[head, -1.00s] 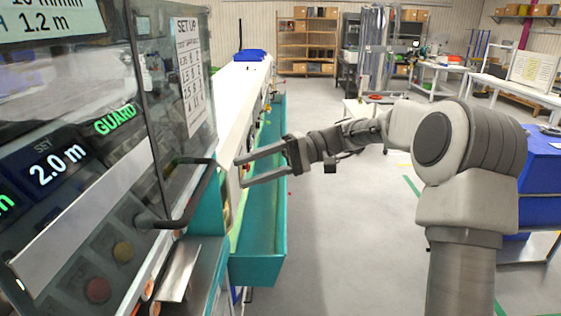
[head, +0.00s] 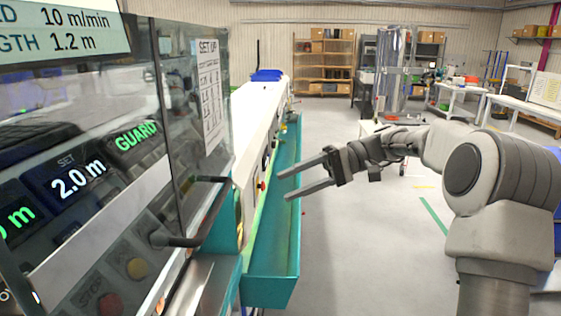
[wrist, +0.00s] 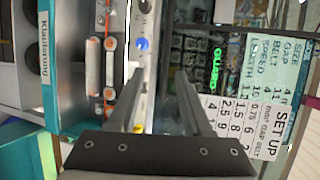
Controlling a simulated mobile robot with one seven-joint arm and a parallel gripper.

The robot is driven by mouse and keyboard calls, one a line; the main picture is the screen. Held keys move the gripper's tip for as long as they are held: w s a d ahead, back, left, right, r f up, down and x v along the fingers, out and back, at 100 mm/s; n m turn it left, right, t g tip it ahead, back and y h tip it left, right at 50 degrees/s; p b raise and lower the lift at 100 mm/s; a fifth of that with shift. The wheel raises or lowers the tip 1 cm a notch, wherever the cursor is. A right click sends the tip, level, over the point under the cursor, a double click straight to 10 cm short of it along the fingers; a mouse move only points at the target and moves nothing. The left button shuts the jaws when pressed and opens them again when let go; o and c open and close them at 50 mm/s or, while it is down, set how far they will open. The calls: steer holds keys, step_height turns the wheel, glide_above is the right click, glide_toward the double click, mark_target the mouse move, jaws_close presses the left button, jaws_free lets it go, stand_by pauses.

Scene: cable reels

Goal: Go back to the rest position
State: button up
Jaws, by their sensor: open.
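My gripper (head: 284,185) is open and empty in the head view, with its two fingers pointing left toward the long machine. It hangs in the air over the teal trough (head: 270,292) and appears clear of the machine. In the wrist view the open fingers (wrist: 165,85) reach up the picture with nothing between them. Beyond them are the machine's knobs and its glass guard.
The machine's glass guard (head: 207,100) with a dark handle (head: 178,241) stands close on the left. A set-up sheet (head: 210,95) is on the guard. Open grey floor (head: 345,260) lies right of the trough. Shelves (head: 323,65) and benches stand far back.

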steer(key=s+a+f+m+t+h, duration=0.25)
steer(key=s+h, duration=0.45)
steer(key=s, duration=0.4)
steer(key=s+d+f+t+h, duration=0.2)
steer(key=s+d+t+h, duration=0.1)
steer(key=s+d, duration=0.2)
steer(key=s+d+f+t+h, duration=0.3)
steer(key=s+d+t+h, duration=0.1)
steer(key=s, duration=0.6)
steer(key=shift+d+n, duration=0.35)
steer(key=shift+d, duration=0.1)
steer(key=shift+s+a, duration=0.1)
